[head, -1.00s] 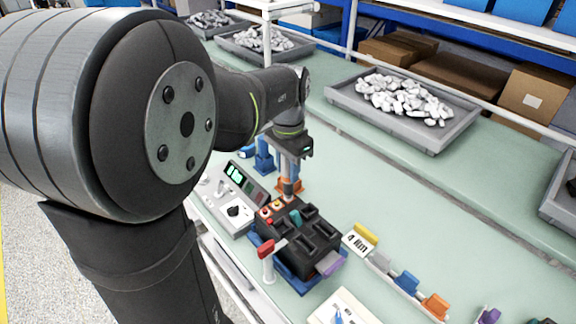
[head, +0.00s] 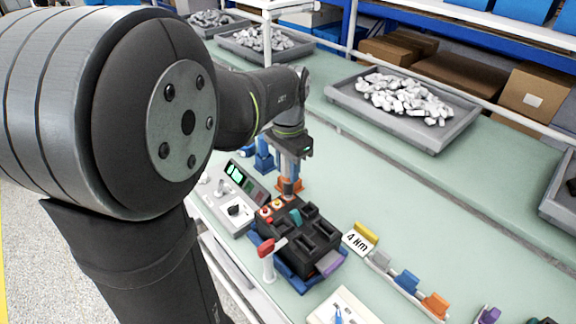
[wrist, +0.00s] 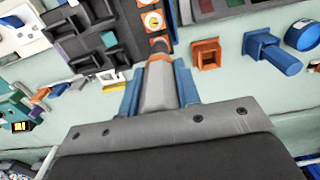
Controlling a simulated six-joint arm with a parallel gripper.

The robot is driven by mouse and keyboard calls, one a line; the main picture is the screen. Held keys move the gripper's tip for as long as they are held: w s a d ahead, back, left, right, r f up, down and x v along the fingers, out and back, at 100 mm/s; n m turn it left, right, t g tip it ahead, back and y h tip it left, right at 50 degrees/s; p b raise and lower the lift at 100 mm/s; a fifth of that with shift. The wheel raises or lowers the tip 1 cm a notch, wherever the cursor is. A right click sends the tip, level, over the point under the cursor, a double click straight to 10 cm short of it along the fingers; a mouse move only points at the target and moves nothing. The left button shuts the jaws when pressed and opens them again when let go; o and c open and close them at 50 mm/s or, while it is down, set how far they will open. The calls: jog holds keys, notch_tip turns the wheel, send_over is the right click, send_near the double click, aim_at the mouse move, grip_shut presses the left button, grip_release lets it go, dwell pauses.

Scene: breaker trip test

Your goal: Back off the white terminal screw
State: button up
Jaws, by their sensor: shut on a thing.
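The black breaker block (head: 318,238) sits in a blue holder on the bench. A row of terminals lies along its far left edge, with pale discs in orange surrounds (wrist: 152,21) in the wrist view. I cannot tell for certain which is the white screw. My gripper (head: 289,165) is shut on a grey cylindrical driver (wrist: 160,85) with an orange-brown band, between two blue fingers. The driver points down at the terminal row's far end; its tip is hidden, so contact cannot be told.
A tester with a green display (head: 236,174) stands left of the block. An orange square socket (wrist: 206,54) and a blue holder (wrist: 270,52) are close by.

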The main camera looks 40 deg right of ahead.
jog(key=shift+f, duration=0.55)
dwell(0.4)
jog(key=shift+r, duration=0.15)
dwell(0.9)
jog(key=shift+r, duration=3)
